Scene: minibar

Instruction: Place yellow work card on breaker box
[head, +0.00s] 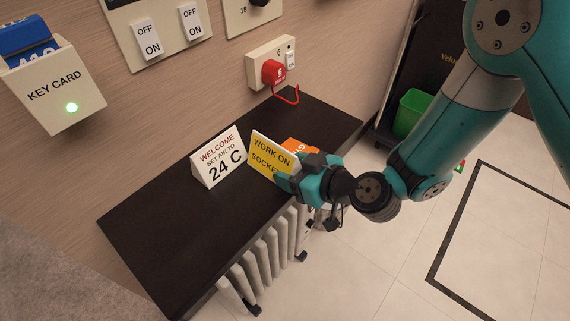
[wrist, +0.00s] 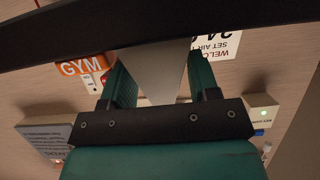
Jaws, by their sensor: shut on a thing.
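The yellow work card (head: 270,152), lettered "WORK ON SOCKET", is a folded tent-shaped sign over the dark shelf. My gripper (head: 289,178) is shut on its right end. In the wrist view, the plain grey end of the card (wrist: 165,75) shows between the two green fingers of my gripper (wrist: 155,72). I cannot tell whether the card touches the shelf. No breaker box is plainly named in view; a grey box (wrist: 45,138) with a red light at lower left in the wrist view may be it.
The white welcome sign (head: 219,158) stands close left of the card, and an orange sign (head: 299,146) is just behind. The dark shelf (head: 165,235) is bare at front left. Switch panels, a socket with a red plug (head: 274,72) and a key card holder (head: 54,88) are on the wall.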

